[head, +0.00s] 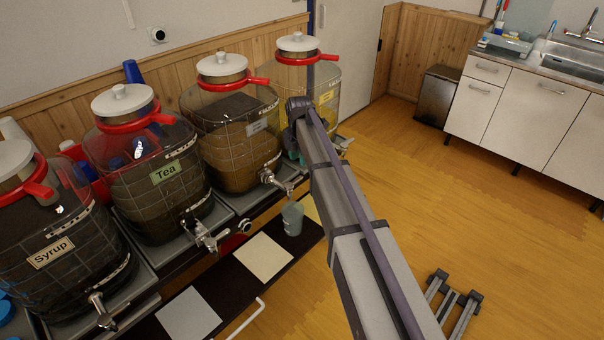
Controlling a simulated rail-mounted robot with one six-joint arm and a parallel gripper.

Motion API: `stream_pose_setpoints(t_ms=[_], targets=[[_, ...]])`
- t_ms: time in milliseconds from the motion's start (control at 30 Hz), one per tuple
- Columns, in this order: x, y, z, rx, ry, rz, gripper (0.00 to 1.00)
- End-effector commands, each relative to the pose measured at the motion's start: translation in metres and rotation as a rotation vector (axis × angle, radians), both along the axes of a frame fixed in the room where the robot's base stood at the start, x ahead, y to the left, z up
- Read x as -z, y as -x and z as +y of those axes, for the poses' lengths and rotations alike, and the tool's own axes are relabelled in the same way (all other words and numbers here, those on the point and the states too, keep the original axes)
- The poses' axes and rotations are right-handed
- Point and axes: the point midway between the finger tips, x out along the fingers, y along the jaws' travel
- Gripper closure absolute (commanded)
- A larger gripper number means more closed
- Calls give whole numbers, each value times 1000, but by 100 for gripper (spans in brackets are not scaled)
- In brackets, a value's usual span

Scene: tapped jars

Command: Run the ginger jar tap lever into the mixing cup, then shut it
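Four glass jars with white lids and red collars stand in a row. The syrup jar (55,250) and the tea jar (165,185) have readable labels. The third jar (240,145) holds brown liquid, and the far jar (327,110) holds yellow liquid. I cannot read either of their labels, so I cannot tell which is ginger. A grey-green cup (292,218) stands upright just below the third jar's metal tap (270,178). I see no clear stream. My gripper (294,150) is by the far jar's front, mostly hidden by my arm; its fingers are unclear.
Pale square mats (263,257) lie on the dark lower shelf (228,285), with a white rail (247,318) at its front. A sink counter (520,65) and a dark bin (438,95) are at the back right. The wooden floor between is open.

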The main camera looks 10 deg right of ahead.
Motion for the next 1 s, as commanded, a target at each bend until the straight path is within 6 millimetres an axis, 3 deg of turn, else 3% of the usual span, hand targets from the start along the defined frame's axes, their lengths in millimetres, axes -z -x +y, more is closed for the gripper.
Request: stream_pose_setpoints(t_ms=[900, 1000], targets=[[78, 0, 0, 2, 0, 0, 64], [74, 0, 0, 2, 0, 0, 64]])
